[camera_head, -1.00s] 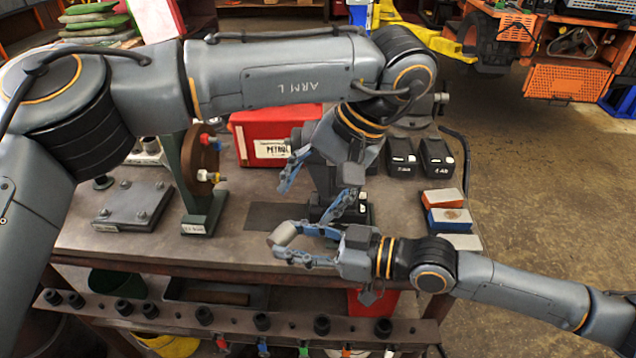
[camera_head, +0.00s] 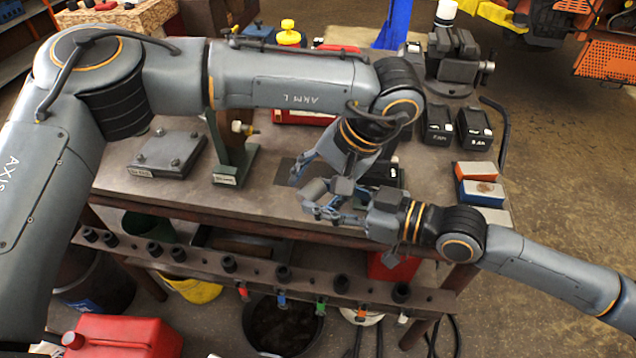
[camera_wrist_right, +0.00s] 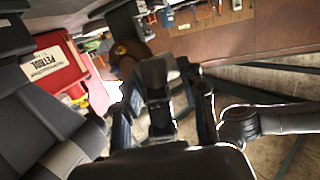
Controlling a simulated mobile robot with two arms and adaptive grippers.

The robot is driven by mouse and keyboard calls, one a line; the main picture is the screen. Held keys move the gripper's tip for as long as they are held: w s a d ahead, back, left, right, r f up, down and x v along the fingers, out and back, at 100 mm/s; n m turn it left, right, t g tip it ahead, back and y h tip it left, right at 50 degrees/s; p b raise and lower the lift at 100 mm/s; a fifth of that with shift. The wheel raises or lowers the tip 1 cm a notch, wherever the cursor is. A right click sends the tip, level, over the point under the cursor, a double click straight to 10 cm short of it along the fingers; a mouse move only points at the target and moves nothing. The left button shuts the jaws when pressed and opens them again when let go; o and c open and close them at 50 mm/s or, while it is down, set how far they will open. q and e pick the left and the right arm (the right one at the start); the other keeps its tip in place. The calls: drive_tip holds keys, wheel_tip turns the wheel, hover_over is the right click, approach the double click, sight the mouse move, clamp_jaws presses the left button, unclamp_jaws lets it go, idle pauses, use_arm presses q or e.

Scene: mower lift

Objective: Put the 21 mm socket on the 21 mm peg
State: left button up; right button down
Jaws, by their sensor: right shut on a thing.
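A grey metal cylinder, which looks like the socket (camera_head: 315,190), is in my right gripper (camera_head: 327,205), above the front part of the workbench; its size marking is not readable. My left gripper (camera_head: 321,174) hangs just behind and above it with its fingers apart, seemingly empty; the two grippers overlap in the head view. A long peg rail (camera_head: 255,279) runs along the front of the bench, below both grippers, with several dark sockets or pegs on it. I cannot tell which peg is the 21 mm one.
The bench (camera_head: 270,204) has a grey plate with bolts (camera_head: 168,153), a green stand (camera_head: 236,160), black battery boxes (camera_head: 437,132), coloured blocks (camera_head: 480,187) and a vise (camera_head: 455,60). A red can (camera_head: 125,338) and a black bucket (camera_head: 283,325) are low in front.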

use_arm(q)
drive_tip(key=c, duration=1.1)
clamp_jaws()
use_arm(e)
drive_tip(key=c, duration=0.7)
unclamp_jaws()
